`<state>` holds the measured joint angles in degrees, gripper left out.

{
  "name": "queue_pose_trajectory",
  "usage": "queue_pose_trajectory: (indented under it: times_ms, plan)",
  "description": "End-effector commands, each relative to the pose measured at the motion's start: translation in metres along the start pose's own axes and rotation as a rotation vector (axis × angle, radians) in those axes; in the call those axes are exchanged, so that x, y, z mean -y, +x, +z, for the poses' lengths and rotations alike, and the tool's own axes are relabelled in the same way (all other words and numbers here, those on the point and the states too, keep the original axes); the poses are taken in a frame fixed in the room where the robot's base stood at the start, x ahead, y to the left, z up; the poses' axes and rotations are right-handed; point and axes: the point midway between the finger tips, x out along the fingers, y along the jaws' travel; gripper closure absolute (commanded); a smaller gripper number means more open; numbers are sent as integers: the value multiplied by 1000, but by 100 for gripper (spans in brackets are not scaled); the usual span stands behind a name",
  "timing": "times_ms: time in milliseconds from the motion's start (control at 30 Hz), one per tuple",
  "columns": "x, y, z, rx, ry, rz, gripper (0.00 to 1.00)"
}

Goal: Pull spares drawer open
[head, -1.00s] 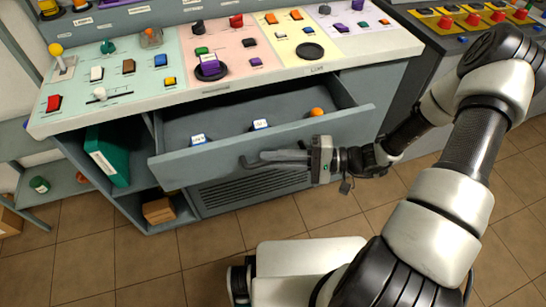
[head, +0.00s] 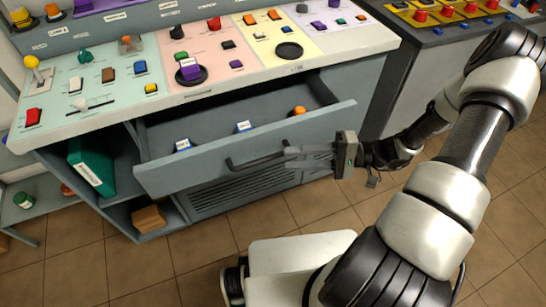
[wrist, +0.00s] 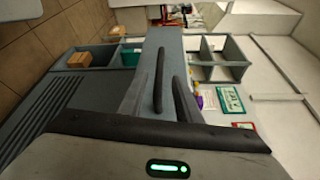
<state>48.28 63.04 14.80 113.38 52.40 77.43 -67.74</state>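The spares drawer (head: 200,169) is a grey drawer in the console, and it stands pulled out, with its inside visible from above. Its dark bar handle (head: 250,160) runs along the front and also shows in the wrist view (wrist: 158,80). Two blue items with white labels (head: 182,145) and an orange round item (head: 299,110) are in the drawer. My gripper (head: 290,155) is in front of the drawer front, at the right end of the handle. Its fingers look parted and hold nothing; in the wrist view they lie on either side of the handle's line.
The console top (head: 130,85) carries several buttons and knobs above the drawer. A green binder (head: 92,165) and a cardboard box (head: 148,218) sit in the open shelves at left. The tiled floor (head: 310,205) before the drawer is partly clear.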

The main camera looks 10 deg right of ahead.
Motion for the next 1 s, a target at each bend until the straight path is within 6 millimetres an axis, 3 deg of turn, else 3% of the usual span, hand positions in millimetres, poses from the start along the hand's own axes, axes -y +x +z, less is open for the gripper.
queue_pose_trajectory:
  times_ms: [200, 400, 1000]
  plan:
    - [0, -49, 0, -2, -2, 1, 69]
    - [0, -72, 0, -1, -2, 0, 69]
    - [0, -76, 0, 1, -1, -1, 69]
